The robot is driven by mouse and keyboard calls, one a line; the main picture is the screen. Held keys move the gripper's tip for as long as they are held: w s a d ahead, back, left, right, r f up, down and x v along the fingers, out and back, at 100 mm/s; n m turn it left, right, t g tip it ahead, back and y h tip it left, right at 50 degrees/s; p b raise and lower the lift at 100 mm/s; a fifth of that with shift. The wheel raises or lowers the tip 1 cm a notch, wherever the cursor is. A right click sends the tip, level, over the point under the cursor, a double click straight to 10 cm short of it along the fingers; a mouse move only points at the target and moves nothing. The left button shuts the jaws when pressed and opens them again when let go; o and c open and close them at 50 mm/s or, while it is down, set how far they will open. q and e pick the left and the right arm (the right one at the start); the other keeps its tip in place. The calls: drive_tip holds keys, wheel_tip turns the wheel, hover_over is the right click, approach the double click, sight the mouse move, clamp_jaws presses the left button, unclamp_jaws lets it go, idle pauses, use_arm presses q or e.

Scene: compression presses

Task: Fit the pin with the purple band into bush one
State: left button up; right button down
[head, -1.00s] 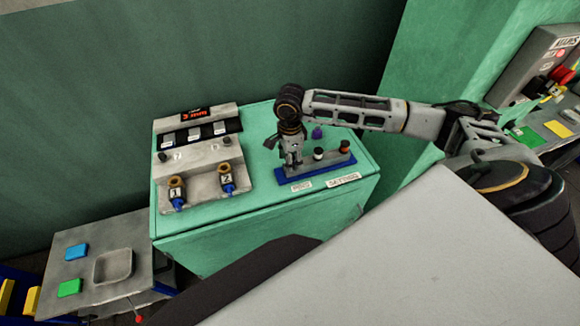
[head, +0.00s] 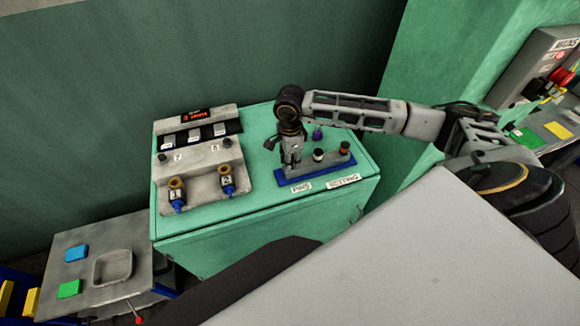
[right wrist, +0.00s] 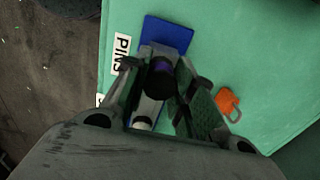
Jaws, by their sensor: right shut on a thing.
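My right gripper (head: 291,163) points down at the left end of the blue pin rack (head: 318,174). In the right wrist view its fingers (right wrist: 161,82) are shut on a dark pin with a purple band (right wrist: 158,65), over the rack (right wrist: 168,34). Whether the pin is clear of its seat I cannot tell. A white-topped pin (head: 318,154) and a brown-topped pin (head: 344,148) stand farther right on the rack. Bush one (head: 177,189), marked 1 in the earlier frame, is the left brass-and-blue bush on the grey press panel. Bush two (head: 227,181) is right of it. My left gripper is out of view.
The grey panel (head: 205,155) stands left of the rack on the green cabinet, with clear green top between. A small purple thing (head: 317,133) shows below my forearm. A grey side table (head: 80,285) stands lower left.

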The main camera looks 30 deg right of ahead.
drive_tip(key=shift+r, duration=0.45)
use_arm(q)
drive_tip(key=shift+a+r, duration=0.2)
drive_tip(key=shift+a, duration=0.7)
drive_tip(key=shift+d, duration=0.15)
use_arm(e)
drive_tip(key=shift+r, duration=0.1)
drive_tip(key=shift+r+p, duration=0.3)
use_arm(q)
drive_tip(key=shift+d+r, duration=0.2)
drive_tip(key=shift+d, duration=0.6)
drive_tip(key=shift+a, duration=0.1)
use_arm(e)
drive_tip(key=shift+r, duration=0.2)
drive_tip(key=shift+r, duration=0.3)
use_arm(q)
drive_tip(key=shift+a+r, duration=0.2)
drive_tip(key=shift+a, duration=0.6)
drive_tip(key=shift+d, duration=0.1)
use_arm(e)
drive_tip(key=shift+r, duration=0.1)
